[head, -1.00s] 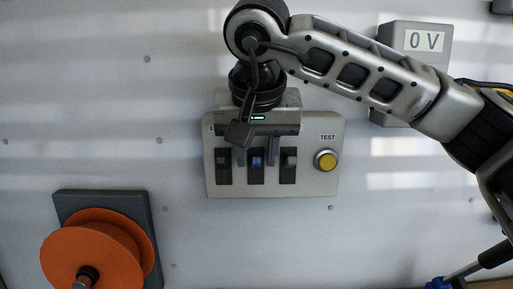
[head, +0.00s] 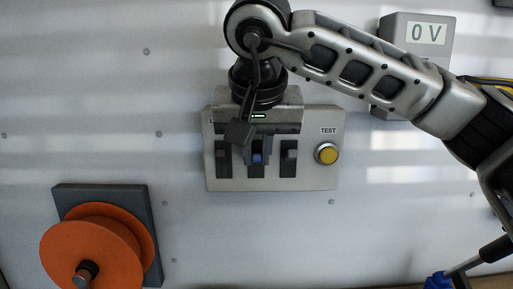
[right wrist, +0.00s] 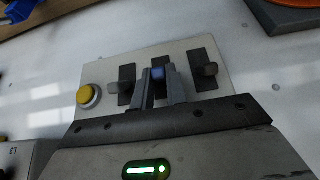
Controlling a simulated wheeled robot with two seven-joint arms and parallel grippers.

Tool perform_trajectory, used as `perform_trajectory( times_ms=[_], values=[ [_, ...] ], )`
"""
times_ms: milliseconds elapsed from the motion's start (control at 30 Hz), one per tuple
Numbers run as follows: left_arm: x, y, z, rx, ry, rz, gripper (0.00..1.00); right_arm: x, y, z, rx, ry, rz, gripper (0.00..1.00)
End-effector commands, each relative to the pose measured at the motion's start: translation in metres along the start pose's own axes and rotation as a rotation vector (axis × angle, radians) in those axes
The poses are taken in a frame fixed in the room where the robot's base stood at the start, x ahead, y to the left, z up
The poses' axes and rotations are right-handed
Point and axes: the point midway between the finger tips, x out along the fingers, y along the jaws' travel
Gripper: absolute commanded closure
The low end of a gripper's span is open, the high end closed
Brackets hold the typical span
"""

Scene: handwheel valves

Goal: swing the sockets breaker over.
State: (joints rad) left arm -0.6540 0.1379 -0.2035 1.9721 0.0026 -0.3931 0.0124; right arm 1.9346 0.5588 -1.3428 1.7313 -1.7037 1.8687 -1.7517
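A pale breaker panel (head: 312,174) on the wall carries three breakers in a row and a yellow TEST button (head: 327,153). My left gripper is out of view.
An orange reel-like wheel (head: 92,255) on a dark plate stands out at lower left. A grey display box (head: 428,34) reading 0 V is at upper right, behind my right arm. A blue object (head: 438,281) shows at the lower right. The wall below the panel is clear.

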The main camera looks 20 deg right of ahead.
Motion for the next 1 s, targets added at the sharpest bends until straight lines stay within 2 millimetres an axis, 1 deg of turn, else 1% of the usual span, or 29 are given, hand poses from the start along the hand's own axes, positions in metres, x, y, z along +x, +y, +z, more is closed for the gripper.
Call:
perform_trajectory(
  times_ms=[33,67,100,367,633,700,1000],
  values=[
    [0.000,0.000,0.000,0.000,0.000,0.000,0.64,0.002,0.000,0.002,-0.005,-0.008,0.003,0.74],
    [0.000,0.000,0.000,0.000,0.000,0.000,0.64,0.002,0.000,0.002,-0.005,-0.007,0.003,0.66],
    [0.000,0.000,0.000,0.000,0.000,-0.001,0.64,0.002,0.000,0.002,-0.004,-0.007,0.003,0.64],
    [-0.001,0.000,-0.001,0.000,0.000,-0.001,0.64,-0.001,0.000,0.000,-0.003,-0.004,0.001,0.64],
    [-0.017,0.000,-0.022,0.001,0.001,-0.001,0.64,-0.025,0.000,-0.013,-0.003,-0.003,0.001,0.64],
    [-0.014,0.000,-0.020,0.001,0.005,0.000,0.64,-0.028,-0.001,-0.015,-0.002,-0.001,0.000,0.64],
    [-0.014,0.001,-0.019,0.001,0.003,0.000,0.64,-0.053,-0.001,-0.029,-0.002,-0.001,0.001,0.64]
  ],
)
